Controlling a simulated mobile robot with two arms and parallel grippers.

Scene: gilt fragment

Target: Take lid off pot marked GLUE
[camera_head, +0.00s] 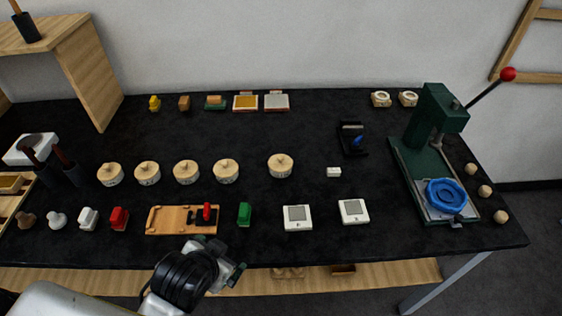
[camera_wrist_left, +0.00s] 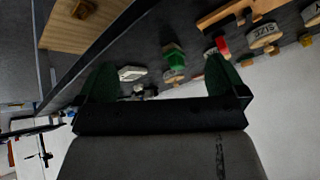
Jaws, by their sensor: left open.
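Several round cream pots with wooden knobbed lids stand in a row across the black table: a first pot (camera_head: 110,175), a second (camera_head: 147,174), a third (camera_head: 186,173), a fourth (camera_head: 226,172) and a fifth set apart to the right (camera_head: 281,167). Their labels are too small to read in the head view, so I cannot tell which says GLUE. In the left wrist view one pot (camera_wrist_left: 264,37) reads SIZE, and another is cut by the edge (camera_wrist_left: 312,15). My left gripper (camera_head: 232,272) is open and empty at the table's front edge, with its fingers also in the wrist view (camera_wrist_left: 162,80). My right gripper is not in view.
A wooden board (camera_head: 168,221) with a red-handled tool, a green block (camera_head: 244,214), and two white scale-like devices (camera_head: 298,218), (camera_head: 354,211) lie near the front edge. A green press (camera_head: 428,140) stands at the right. The strip between pots and front items is mostly clear.

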